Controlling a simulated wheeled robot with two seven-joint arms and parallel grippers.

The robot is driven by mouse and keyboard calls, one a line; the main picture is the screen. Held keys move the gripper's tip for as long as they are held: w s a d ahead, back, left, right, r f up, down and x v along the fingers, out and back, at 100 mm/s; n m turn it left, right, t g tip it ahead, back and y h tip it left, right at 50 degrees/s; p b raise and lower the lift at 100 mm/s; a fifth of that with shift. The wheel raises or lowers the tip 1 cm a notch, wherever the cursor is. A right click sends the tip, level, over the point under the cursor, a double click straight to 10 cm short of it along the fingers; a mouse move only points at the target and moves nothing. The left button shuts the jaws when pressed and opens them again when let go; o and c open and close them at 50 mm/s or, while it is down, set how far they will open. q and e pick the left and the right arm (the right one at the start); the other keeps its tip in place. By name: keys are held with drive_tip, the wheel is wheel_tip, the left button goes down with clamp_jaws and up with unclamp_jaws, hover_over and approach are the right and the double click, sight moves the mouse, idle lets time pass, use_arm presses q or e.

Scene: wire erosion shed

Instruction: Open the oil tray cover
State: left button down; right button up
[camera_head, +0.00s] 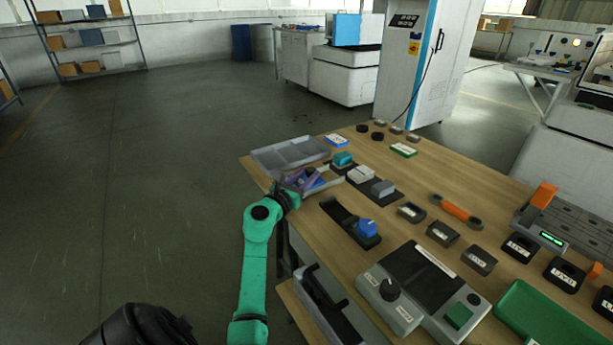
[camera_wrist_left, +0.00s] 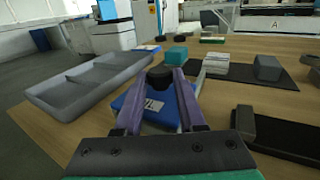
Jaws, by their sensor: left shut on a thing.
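My left gripper (camera_head: 303,178) reaches over the near left corner of the wooden bench. In the left wrist view its purple fingers (camera_wrist_left: 160,88) are closed around the black knob (camera_wrist_left: 160,75) of a blue cover (camera_wrist_left: 141,106) with a white label, partly hidden by the fingers. The blue cover also shows in the head view (camera_head: 317,184), low over a pale tray (camera_head: 331,182). I cannot tell whether the cover is lifted off it. My right gripper is not in view.
An open grey divided tray (camera_head: 290,154) lies just behind and left of the cover. A teal block (camera_head: 343,159) and grey blocks stand to the right. A black holder with a blue knob (camera_head: 366,227) is nearer. Open floor lies left of the bench (camera_head: 430,172).

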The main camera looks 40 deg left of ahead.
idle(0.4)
use_arm(q)
drive_tip(key=w, duration=0.2)
drive_tip(key=shift+w+d, duration=0.3)
drive_tip(key=shift+d, duration=0.1)
drive_tip(key=shift+w, duration=0.25)
drive_tip(key=c, duration=0.5)
unclamp_jaws()
drive_tip(key=shift+d, duration=0.1)
drive_tip(key=shift+s, duration=0.1)
